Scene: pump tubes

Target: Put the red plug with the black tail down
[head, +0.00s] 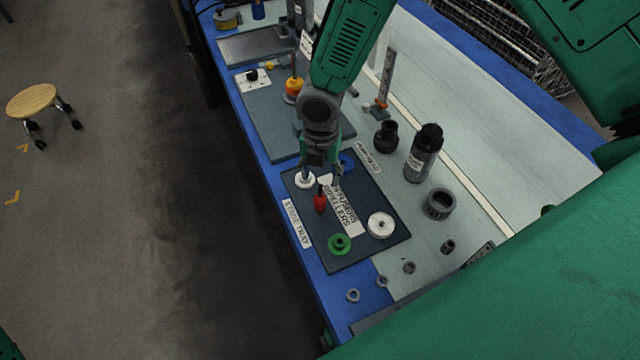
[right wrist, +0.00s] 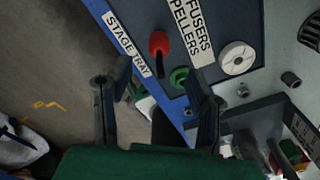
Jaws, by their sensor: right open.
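The red plug (head: 320,204) is at the dark tray (head: 368,254) labelled STAGE TRAY, beside the white diffusers/impellers label. Its black tail (head: 320,189) points up toward my right gripper (head: 321,178). In the right wrist view the red plug (right wrist: 159,42) shows beyond the fingertips, with the tail toward the gripper. My right gripper (right wrist: 158,78) is open, and its two fingers stand apart with the plug clear of them. I cannot tell whether the plug stands upright or leans. My left gripper is not in view.
Around the plug are a white ring (head: 305,180), a blue part (head: 346,162), a green ring (head: 340,243) and a white disc (head: 381,225). A dark bottle (head: 424,155) and a dark grey collar (head: 438,204) stand to the right. Small rings lie near the front.

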